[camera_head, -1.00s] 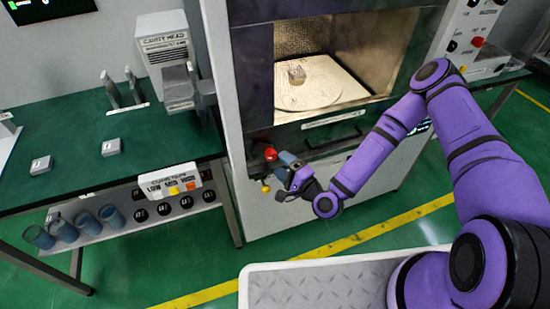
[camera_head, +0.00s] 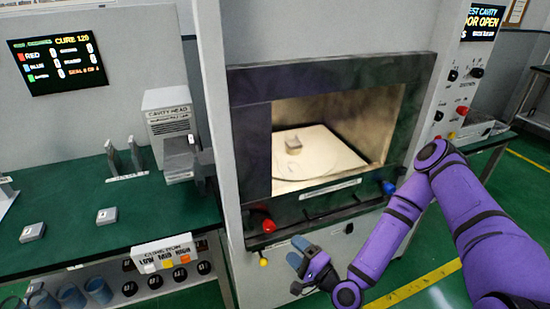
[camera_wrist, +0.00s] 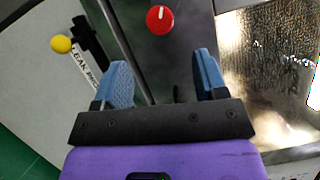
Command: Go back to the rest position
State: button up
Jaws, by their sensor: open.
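My gripper (camera_head: 302,252) is in front of the lower left of the microwave cabinet, below the open cavity. In the wrist view its two blue fingers (camera_wrist: 164,82) stand apart with nothing between them. The microwave cavity (camera_head: 335,140) is open and lit.
A yellow knob (camera_head: 264,262) sits low on the cabinet, left of my gripper. A green bench (camera_head: 150,215) with two small grey blocks stands at the left. A blue knob (camera_head: 388,188) is at the cavity's lower right. Floor is clear at the lower right.

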jog(key=w+d+r+n+g+h, duration=0.4)
jog(key=w+d+r+n+g, duration=0.35)
jog(key=n, duration=0.45)
jog(key=d+r+n+h, duration=0.2)
jog(key=d+r+h, duration=0.5)
jog(key=r, duration=0.8)
jog(key=s+d+r+h, duration=0.1)
jog(key=s+d+r, duration=0.15)
jog(key=r, duration=0.25)
jog(key=s+d+r+m, duration=0.1)
jog(key=s+r, duration=0.2)
jog(key=r, duration=0.2)
jog(key=s+d+r+h, duration=0.1)
jog(key=s+d+r, duration=0.1)
jog(key=s+r, duration=0.15)
jog(key=s+r+g, duration=0.1)
jog(key=s+r, duration=0.4)
jog(key=s, duration=0.3)
jog(key=s+r+g+y, duration=0.1)
jog(key=s+r, duration=0.4)
jog(key=s, duration=0.4)
jog(key=shift+m, duration=0.4)
